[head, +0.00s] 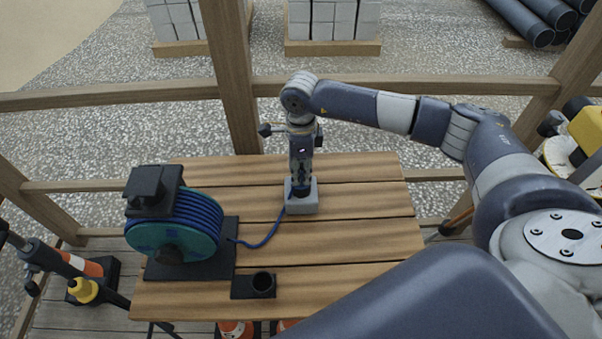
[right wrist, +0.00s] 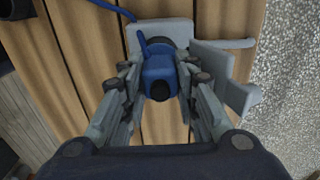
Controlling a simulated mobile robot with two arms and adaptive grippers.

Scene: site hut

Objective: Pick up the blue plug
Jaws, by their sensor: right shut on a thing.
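The blue plug (right wrist: 158,72) sits between the fingers of my right gripper (right wrist: 160,90), which is shut on it. In the head view my right gripper (head: 301,178) points down over a small grey block (head: 302,207) on the wooden table. The plug is at or just above this block, mostly hidden by the fingers; I cannot tell whether it touches. A blue cable (head: 262,244) runs from the plug to a cable reel (head: 170,236).
The slatted table (head: 350,240) is clear right of the block. A black holder with a round opening (head: 262,283) stands near the front edge. The reel fills the left side. Wooden rails (head: 390,79) and a post (head: 232,80) stand behind the table.

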